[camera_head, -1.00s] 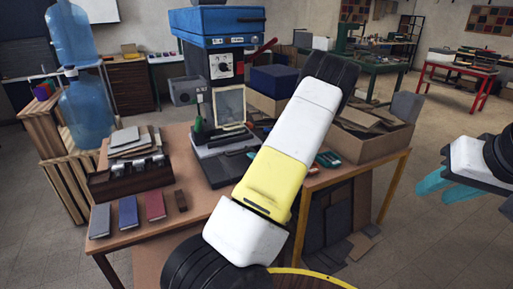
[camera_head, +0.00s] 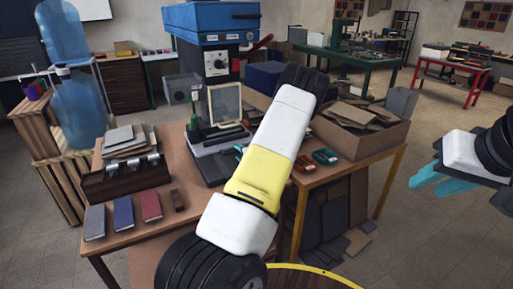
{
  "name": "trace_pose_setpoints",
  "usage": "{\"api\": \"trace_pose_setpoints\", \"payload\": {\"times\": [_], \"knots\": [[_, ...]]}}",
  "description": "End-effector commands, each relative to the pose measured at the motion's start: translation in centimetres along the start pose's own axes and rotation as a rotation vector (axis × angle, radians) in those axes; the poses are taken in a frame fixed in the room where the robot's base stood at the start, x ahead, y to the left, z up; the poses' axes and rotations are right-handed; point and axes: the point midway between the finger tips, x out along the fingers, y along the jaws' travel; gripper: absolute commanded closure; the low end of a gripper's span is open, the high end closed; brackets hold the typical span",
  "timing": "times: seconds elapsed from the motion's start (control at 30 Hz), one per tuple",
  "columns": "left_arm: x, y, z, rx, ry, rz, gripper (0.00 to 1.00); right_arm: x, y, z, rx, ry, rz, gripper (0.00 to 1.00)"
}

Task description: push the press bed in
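The press (camera_head: 209,20) has a blue head and a dark column with a dial, and stands on the wooden table. Its bed (camera_head: 213,137) appears as a grey and dark slab low at the front, with an upright pale framed panel (camera_head: 228,104) above it. My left arm crosses the middle of the view and hides the bed's right side. A bit of teal, seemingly my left gripper (camera_head: 239,151), shows beside the bed; whether it touches cannot be seen. My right gripper (camera_head: 440,180) is at the right, teal fingers apart and empty, over the floor.
A dark rack (camera_head: 122,181) and several small books (camera_head: 123,212) lie on the table's left. A cardboard box (camera_head: 358,138) of brown sheets stands at the right. A red lever (camera_head: 260,45) sticks out of the press. Blue water jugs (camera_head: 80,108) stand at far left.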

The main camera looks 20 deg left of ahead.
Motion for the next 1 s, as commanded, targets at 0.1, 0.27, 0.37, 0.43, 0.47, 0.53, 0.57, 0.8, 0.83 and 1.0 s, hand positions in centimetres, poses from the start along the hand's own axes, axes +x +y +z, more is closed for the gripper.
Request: {"api": "trace_pose_setpoints", "payload": {"times": [0.1,0.27,0.37,0.43,0.47,0.53,0.57,0.8,0.83,1.0], "knots": [[-0.02,0.01,0.01,0.0,0.0,0.0,0.81,0.0,0.0,0.0,0.0,0.0,0.0,0.66],[-0.03,0.01,0.01,0.0,0.0,0.0,1.0,0.0,0.0,0.0,0.0,0.0,0.0,0.66],[-0.03,0.01,0.02,0.0,0.0,0.0,1.0,0.0,0.0,0.0,0.0,0.0,0.0,0.66],[-0.03,0.01,0.02,0.0,0.0,0.0,1.0,0.0,0.0,0.0,0.0,0.0,0.0,0.66],[-0.04,0.01,0.02,0.0,0.0,0.0,1.0,0.0,0.0,0.0,0.0,0.0,0.0,0.66],[-0.04,0.01,0.02,0.0,0.0,0.0,1.0,0.0,0.0,0.0,0.0,0.0,0.0,0.66],[-0.04,0.01,0.03,0.0,0.0,0.0,1.0,0.0,0.0,0.0,0.0,0.0,0.0,0.66],[-0.04,0.01,0.03,0.0,-0.001,0.0,1.0,0.0,0.0,-0.01,0.0,0.0,0.0,0.66],[-0.04,0.01,0.03,0.0,-0.001,0.0,1.0,0.0,0.0,-0.01,0.0,0.0,0.0,0.66],[-0.04,0.02,0.03,0.0,-0.001,0.0,1.0,0.0,0.0,0.0,0.0,0.0,0.0,0.66]]}}
